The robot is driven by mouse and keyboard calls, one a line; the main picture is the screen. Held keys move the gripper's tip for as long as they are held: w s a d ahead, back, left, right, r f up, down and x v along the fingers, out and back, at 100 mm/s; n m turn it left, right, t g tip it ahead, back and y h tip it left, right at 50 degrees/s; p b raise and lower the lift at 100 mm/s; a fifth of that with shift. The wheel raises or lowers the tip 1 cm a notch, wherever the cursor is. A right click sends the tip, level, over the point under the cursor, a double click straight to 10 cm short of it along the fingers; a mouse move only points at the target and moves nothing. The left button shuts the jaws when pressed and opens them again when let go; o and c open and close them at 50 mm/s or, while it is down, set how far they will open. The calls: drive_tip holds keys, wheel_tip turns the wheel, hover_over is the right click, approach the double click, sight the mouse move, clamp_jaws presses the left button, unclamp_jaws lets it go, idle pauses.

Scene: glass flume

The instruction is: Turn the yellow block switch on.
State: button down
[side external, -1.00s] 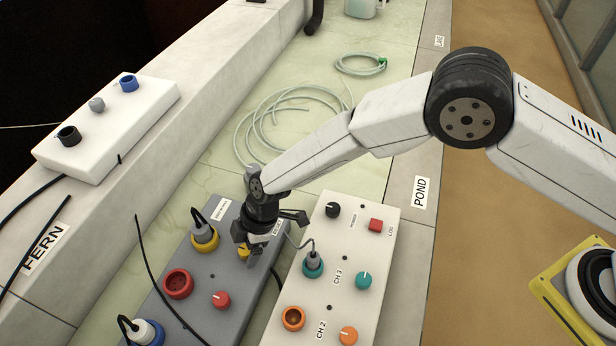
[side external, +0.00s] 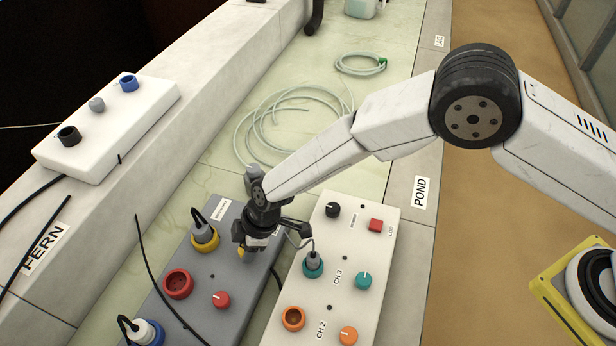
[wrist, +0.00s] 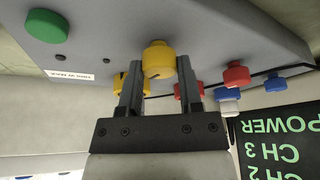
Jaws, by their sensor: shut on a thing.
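The yellow knob of the grey block (side external: 218,270) shows as a small yellow patch (side external: 241,253) under my gripper (side external: 246,245) in the side view; the hand hides most of it. In the wrist view the yellow knob (wrist: 158,57) stands between the two fingers of my gripper (wrist: 160,90), which are shut on it. A dark mark shows on its near edge; I cannot tell which way the pointer aims. A yellow socket (side external: 205,240) with a grey plug in it sits beside the knob on the same block.
The grey block also carries a red socket (side external: 178,284), a red knob (side external: 221,300) and a blue-ringed plug (side external: 145,331). A white panel (side external: 350,235) with teal and orange controls stands close on the right. A coiled hose (side external: 262,122) lies behind.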

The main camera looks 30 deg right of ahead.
drive_tip(key=shift+m+t, duration=0.3)
drive_tip(key=shift+m, duration=0.6)
drive_tip(key=shift+c, duration=1.3)
unclamp_jaws()
drive_tip(key=shift+r, duration=0.15)
drive_tip(key=v, duration=0.7)
drive_tip(key=shift+r, duration=0.25)
drive_tip(key=shift+s+d, duration=0.1)
drive_tip(key=shift+d, duration=0.05)
